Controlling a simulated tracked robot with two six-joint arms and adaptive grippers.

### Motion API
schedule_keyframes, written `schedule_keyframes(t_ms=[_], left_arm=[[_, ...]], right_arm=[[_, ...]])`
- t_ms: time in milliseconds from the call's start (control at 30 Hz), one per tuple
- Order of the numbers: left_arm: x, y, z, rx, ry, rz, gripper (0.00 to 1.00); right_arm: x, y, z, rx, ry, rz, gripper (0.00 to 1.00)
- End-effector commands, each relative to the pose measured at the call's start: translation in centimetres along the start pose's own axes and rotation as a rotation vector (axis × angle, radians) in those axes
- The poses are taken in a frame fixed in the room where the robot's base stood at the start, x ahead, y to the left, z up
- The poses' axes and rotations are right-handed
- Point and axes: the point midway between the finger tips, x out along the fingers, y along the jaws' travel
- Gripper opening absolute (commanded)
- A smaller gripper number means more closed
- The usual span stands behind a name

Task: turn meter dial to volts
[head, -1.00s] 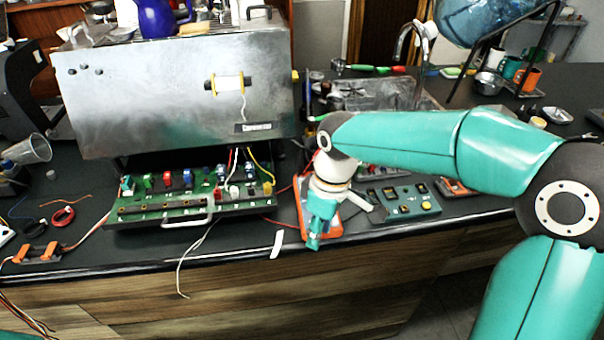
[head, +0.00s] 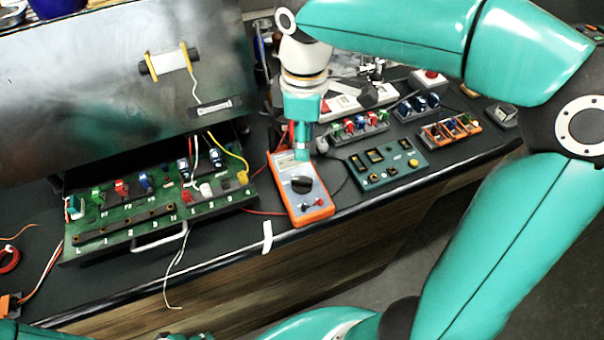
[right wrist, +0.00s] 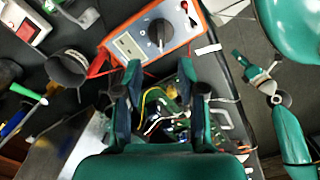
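The meter (head: 313,207), orange with a grey face, lies flat near the counter's front edge. Its black dial (head: 302,185) sits mid-face, with a pale pointer mark; the printed labels are too small to read. My right gripper (head: 302,154) points down over the meter's display end, on the far side of the dial. In the right wrist view, the meter (right wrist: 190,34) and dial (right wrist: 160,33) lie beyond my right gripper (right wrist: 161,72), whose fingers are apart with nothing between them. A teal arm end (right wrist: 257,76), seemingly my left gripper, shows small at right; its fingers are unclear.
The brewer's open board drawer (head: 150,215) is left of the meter, with wires hanging from it. A teal control panel (head: 388,165) lies to the right. Red leads run beside the meter. A white strip (head: 267,237) hangs at the counter edge.

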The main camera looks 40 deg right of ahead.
Motion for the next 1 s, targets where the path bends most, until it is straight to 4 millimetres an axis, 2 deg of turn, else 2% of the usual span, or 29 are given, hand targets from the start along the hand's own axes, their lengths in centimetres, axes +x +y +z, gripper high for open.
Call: schedule_keyframes(t_ms=[33,300,500,700,967,1000], left_arm=[[0.1,0.0,0.0,0.0,0.0,0.0,0.44],[0.1,-0.1,0.0,0.0,0.001,0.0,0.44],[0.1,-0.1,0.0,0.0,0.001,0.0,0.44],[0.2,-0.1,0.0,0.0,0.001,0.0,0.44],[0.2,-0.1,0.0,0.0,0.001,0.0,0.44],[0.2,-0.1,0.0,0.0,0.001,0.0,0.44]], right_arm=[[1.3,-0.1,0.1,0.0,-0.005,-0.004,0.4],[7.1,0.0,0.1,0.0,-0.004,-0.004,0.4],[10.0,0.0,0.0,0.0,-0.003,-0.002,0.4],[11.2,0.0,0.0,0.001,0.0,-0.001,0.4],[11.3,0.0,0.0,0.001,0.0,0.0,0.4],[11.3,0.0,0.0,0.001,0.0,0.0,0.35]])
